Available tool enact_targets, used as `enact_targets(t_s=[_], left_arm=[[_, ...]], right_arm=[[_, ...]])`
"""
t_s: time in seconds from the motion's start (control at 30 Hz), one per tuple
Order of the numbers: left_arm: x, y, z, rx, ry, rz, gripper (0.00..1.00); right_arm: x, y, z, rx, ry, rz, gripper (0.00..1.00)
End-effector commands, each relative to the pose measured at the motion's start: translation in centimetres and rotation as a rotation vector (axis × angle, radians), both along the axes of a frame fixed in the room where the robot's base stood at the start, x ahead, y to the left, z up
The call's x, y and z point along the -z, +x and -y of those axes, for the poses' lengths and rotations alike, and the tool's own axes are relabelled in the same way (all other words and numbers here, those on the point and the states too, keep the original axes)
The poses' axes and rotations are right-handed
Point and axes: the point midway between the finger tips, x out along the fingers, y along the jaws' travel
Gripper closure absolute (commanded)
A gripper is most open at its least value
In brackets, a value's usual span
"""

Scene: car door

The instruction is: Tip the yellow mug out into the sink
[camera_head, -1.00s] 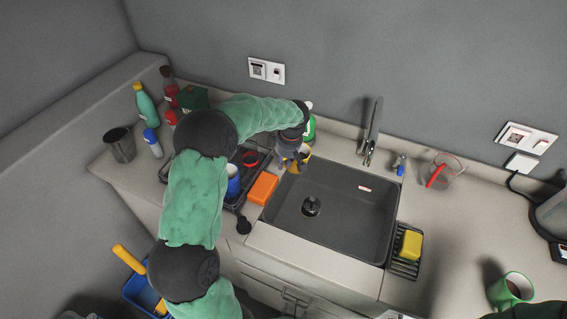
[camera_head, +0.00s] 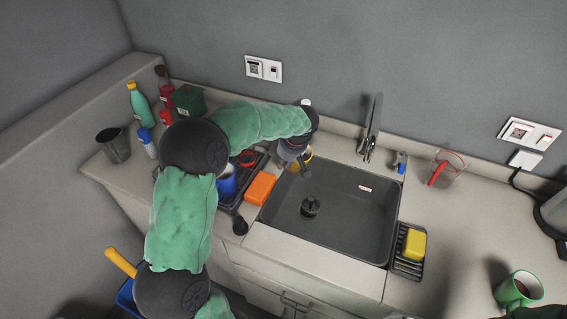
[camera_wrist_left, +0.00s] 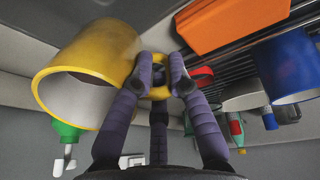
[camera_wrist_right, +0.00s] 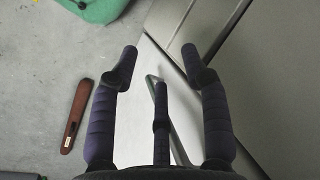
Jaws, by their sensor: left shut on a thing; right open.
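The yellow mug (camera_wrist_left: 88,75) shows large in the left wrist view, with its open mouth facing the lower left of that picture. My left gripper (camera_wrist_left: 162,80) is shut on the mug's handle. In the head view my left gripper (camera_head: 303,168) is at the sink's back left corner, and the mug (camera_head: 293,164) is mostly hidden behind it. The dark grey sink (camera_head: 345,225) lies to the right, with a black drain piece (camera_head: 310,206) inside. I cannot tell whether the mug holds anything. My right gripper (camera_wrist_right: 160,62) is open and empty, above the floor by the cabinet fronts.
An orange sponge (camera_head: 261,188) and a dish rack with a blue mug (camera_head: 227,183) are left of the sink. The faucet (camera_head: 371,130) stands behind it. A yellow sponge (camera_head: 414,243) on a rack, a glass jug (camera_head: 447,169) and a green mug (camera_head: 519,289) are to the right.

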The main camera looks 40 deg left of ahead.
Motion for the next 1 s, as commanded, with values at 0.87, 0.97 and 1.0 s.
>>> enact_targets(t_s=[0.87, 0.97, 1.0], left_arm=[[0.8, -0.8, 2.2, 0.001, 0.117, 0.048, 1.00], [0.9, -0.9, 2.5, 0.003, 0.133, 0.054, 1.00], [1.0, -0.9, 2.5, 0.002, 0.140, 0.056, 1.00]], right_arm=[[3.5, 0.0, 0.0, 0.000, 0.000, 0.000, 0.53], [3.8, 0.0, 0.0, 0.000, 0.000, 0.000, 0.53], [4.0, 0.0, 0.0, 0.000, 0.000, 0.000, 0.53]])
